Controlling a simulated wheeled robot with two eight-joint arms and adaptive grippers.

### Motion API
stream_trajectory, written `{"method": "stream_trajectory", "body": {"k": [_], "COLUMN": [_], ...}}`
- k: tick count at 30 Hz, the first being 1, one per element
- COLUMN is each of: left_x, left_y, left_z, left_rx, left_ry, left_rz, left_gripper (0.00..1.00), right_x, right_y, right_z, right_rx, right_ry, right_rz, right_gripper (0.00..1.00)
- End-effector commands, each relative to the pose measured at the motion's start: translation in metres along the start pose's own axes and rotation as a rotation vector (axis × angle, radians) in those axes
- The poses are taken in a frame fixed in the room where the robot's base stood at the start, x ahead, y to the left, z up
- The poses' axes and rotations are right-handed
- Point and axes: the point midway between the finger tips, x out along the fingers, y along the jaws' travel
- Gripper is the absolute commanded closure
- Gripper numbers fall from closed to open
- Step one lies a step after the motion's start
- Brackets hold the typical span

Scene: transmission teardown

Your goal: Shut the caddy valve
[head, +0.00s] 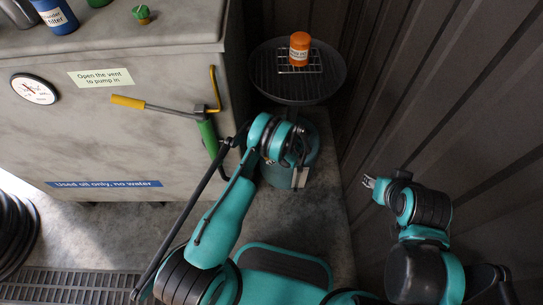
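No part clearly marked as the caddy valve can be made out. A round dark pan (268,82) stands in the corner, and the area below it is largely covered by my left arm. My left arm reaches up to just below the pan. Its gripper cannot be seen, hidden behind the arm's own links. My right gripper (369,183) is at the right, near the ribbed wall, apart from the pan and holding nothing. Its small fingertips look spread.
A grey tank (110,150) at left carries a gauge (34,89), a yellow-ended lever (128,102) and a green-gripped fitting (208,136). An orange filter (299,48) stands on the pan's wire rack (312,65). A ribbed wall (440,100) closes the right side.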

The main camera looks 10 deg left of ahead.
Motion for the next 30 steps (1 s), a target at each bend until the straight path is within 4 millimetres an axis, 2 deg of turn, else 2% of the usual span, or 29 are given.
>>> {"method": "stream_trajectory", "body": {"k": [8, 11, 21, 25, 30], "left_x": [-0.006, -0.020, -0.092, -0.110, -0.119], "left_y": [0.000, 0.001, 0.000, 0.000, 0.000], "left_z": [0.000, 0.000, 0.000, 0.000, 0.000], "left_rx": [0.001, 0.003, 0.001, 0.001, 0.000], "left_ry": [-0.001, -0.001, 0.000, 0.000, 0.000], "left_rz": [0.000, 0.001, 0.000, 0.000, 0.000], "left_gripper": [0.62, 0.62, 0.62, 0.62, 0.62], "right_x": [0.000, 0.000, 0.000, 0.000, 0.000], "right_y": [0.000, 0.000, 0.000, 0.000, 0.000], "right_z": [0.000, 0.000, 0.000, 0.000, 0.000], "right_rx": [0.000, 0.000, 0.000, 0.000, 0.000], "right_ry": [0.000, 0.000, 0.000, 0.000, 0.000], "right_rz": [0.000, 0.000, 0.000, 0.000, 0.000], "right_gripper": [0.60, 0.60, 0.60, 0.60, 0.60]}}
